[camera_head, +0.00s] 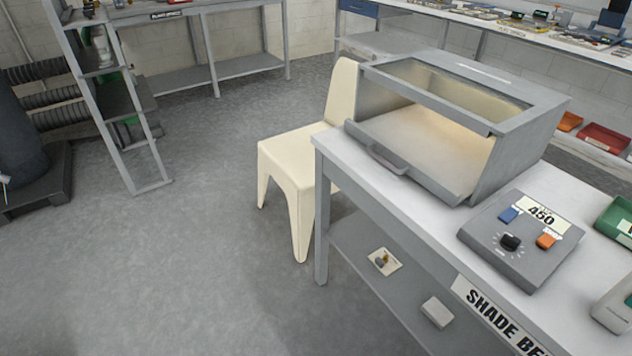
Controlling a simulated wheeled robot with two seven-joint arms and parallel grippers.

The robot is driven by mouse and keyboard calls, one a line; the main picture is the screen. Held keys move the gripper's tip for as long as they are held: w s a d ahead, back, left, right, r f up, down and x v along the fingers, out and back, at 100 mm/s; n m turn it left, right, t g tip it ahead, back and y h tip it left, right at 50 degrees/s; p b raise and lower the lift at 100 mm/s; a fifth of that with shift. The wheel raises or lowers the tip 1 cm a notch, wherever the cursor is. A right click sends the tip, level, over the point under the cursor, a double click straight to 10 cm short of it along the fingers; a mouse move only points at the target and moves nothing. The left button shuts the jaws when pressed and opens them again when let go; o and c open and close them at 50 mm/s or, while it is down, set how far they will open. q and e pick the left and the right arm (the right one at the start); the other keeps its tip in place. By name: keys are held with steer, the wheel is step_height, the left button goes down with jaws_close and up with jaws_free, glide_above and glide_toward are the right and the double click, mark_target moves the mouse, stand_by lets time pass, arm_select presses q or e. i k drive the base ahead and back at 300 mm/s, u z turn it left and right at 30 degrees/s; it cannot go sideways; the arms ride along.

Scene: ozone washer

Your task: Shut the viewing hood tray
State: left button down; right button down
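The viewing hood (535,98) is a grey box with a window in its top, standing on the white-topped bench. Its front is open and a warm light shows inside. The tray (420,180) is at the open front, with a grey handle (388,160) on its front panel. The front panel leans outward toward the bench's left edge, and the pale inner floor shows behind it. Neither of my grippers is in view.
A grey control box (522,240) marked 450, with a knob and blue and orange buttons, sits right of the hood. A green bin (615,220) is at the right edge. A cream chair (300,155) stands against the bench's left end. Open floor (190,250) lies left.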

mark_target(448, 159)
steer(key=u, duration=0.7)
steer(key=k, duration=0.95)
steer(key=u, duration=0.85)
steer(key=i, duration=1.65)
steer(key=z, duration=1.35)
steer(key=i, duration=0.9)
steer(key=z, duration=1)
